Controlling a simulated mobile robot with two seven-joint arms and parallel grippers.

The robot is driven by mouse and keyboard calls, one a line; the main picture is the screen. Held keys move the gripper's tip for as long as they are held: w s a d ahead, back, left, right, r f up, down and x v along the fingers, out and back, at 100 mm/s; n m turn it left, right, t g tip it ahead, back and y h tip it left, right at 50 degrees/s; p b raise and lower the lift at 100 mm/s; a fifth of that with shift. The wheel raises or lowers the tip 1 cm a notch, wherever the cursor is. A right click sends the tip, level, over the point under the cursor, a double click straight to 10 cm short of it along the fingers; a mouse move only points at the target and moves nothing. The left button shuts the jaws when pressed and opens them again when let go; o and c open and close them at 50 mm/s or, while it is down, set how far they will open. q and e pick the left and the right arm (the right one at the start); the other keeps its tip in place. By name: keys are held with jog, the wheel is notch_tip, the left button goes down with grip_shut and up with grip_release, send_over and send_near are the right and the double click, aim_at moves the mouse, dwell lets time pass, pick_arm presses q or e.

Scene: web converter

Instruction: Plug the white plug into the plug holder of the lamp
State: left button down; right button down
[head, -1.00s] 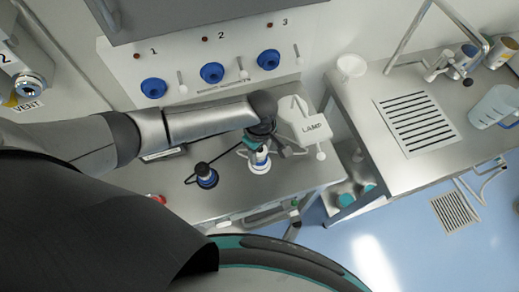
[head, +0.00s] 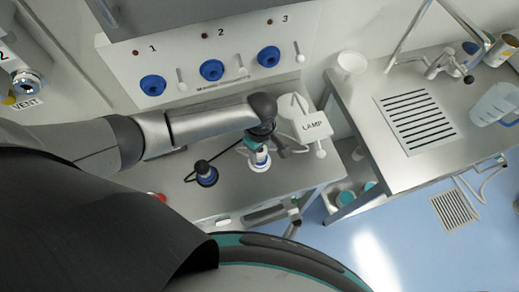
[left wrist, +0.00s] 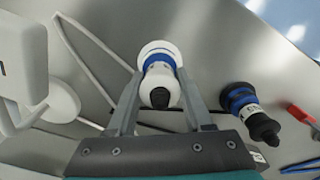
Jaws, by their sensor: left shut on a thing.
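The white plug (head: 260,154) with a blue band stands upright at a round white holder (head: 260,167) on the metal bench, left of the lamp box (head: 312,125). My left gripper (head: 257,139) is over it. In the left wrist view the gripper's fingers (left wrist: 158,75) flank the white plug (left wrist: 160,84) and are shut on it. The plug's dark end points at the camera, and the white disc of the holder (left wrist: 157,50) shows behind its blue band. How deep the plug sits in the holder is hidden. My right gripper is not in view.
A black-and-blue plug (head: 205,173) with a dark cable stands to the left on the bench, close to my gripper; it also shows in the left wrist view (left wrist: 247,112). White lamp parts (left wrist: 22,55) and a red item (left wrist: 302,115) lie around it. Blue wall sockets (head: 212,71) are behind.

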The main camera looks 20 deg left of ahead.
pick_arm(q)
jog(key=shift+c, duration=1.1)
grip_release()
notch_tip(320, 180, up, 15)
jog(key=p, duration=0.1)
jog(key=shift+r, duration=0.15)
